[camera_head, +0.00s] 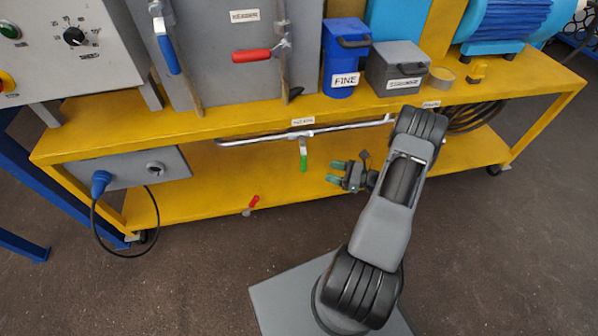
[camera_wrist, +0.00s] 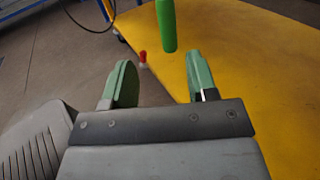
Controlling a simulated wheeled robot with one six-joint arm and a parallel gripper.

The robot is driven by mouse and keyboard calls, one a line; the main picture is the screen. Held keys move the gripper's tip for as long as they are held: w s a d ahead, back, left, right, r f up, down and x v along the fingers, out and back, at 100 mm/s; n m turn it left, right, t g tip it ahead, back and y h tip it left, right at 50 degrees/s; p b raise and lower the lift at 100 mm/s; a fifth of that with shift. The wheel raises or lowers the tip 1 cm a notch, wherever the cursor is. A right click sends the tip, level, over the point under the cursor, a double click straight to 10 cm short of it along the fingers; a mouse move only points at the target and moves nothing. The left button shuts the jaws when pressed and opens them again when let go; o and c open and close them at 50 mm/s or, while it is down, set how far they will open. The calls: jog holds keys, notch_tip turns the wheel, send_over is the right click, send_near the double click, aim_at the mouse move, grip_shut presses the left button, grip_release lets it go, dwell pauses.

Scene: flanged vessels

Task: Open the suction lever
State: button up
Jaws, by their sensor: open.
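A lever with a green handle (camera_head: 304,161) hangs straight down from the silvery pipe (camera_head: 345,128) under the bench top, below a small white label too small to read for certain. The green handle also shows in the wrist view (camera_wrist: 166,25), at the top centre, ahead of the fingers. My gripper (camera_head: 335,173) is open and empty, to the right of and slightly below the green handle, apart from it. In the wrist view its two green fingers (camera_wrist: 160,80) stand wide apart with nothing between them.
A small red handle (camera_head: 254,201) sits low at the yellow lower shelf's (camera_head: 185,205) front edge. A red lever (camera_head: 252,56) and a blue lever (camera_head: 167,54) are on the grey vessel above. A FINE bin (camera_head: 341,78) stands on the bench. A black cable hangs at the left.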

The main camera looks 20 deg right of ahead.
aim_at(303, 158)
jog(key=f+b+x, duration=0.1)
jog(key=b+x, duration=0.2)
jog(key=x, duration=1)
jog(key=shift+w+d+f+m+t+b, duration=0.2)
jog(key=shift+w+d+m+t+b, duration=0.15)
jog(key=shift+w+m+t, duration=0.1)
grip_shut()
